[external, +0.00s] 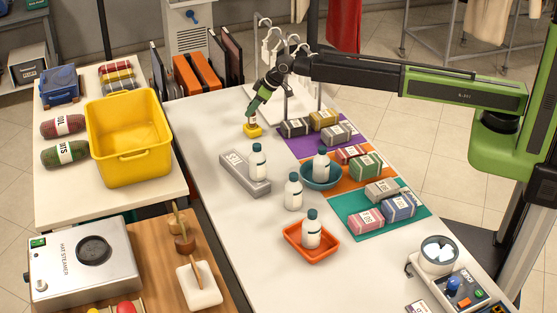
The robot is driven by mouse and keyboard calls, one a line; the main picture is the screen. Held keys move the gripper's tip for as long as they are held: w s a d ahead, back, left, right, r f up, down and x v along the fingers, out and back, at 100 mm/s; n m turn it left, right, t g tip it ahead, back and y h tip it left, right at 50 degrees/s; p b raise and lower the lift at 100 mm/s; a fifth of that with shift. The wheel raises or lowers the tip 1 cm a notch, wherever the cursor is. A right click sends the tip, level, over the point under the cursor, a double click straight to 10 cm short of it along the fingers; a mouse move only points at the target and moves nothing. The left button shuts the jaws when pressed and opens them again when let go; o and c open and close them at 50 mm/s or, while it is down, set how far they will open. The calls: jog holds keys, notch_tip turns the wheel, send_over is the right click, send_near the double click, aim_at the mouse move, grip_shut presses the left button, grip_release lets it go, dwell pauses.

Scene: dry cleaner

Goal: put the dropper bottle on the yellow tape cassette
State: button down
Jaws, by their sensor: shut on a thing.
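My gripper (253,109) points down at the far left part of the white table, shut on a small dropper bottle (251,120). Only the lower part of the bottle shows, with a pale label and a reddish-brown part; the jaws hide its top. The bottle is upright over the yellow tape cassette (253,132), a small yellow block on the table. The bottle's bottom is at the cassette's top; I cannot tell whether it rests on it or hangs just above.
White bottles with teal caps stand on a grey box (241,182), on the table, in a teal bowl (334,183) and in an orange tray (291,236). Wrapped bundles lie on purple, orange and green mats (421,233).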

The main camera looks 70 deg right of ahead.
jog(key=shift+f, duration=0.55)
jog(key=c, duration=1.5)
grip_release()
jog(key=shift+f, duration=0.1)
jog(key=shift+c, duration=0.2)
jog(key=o, duration=0.4)
jog(key=shift+o, duration=0.2)
jog(key=shift+r, duration=0.2)
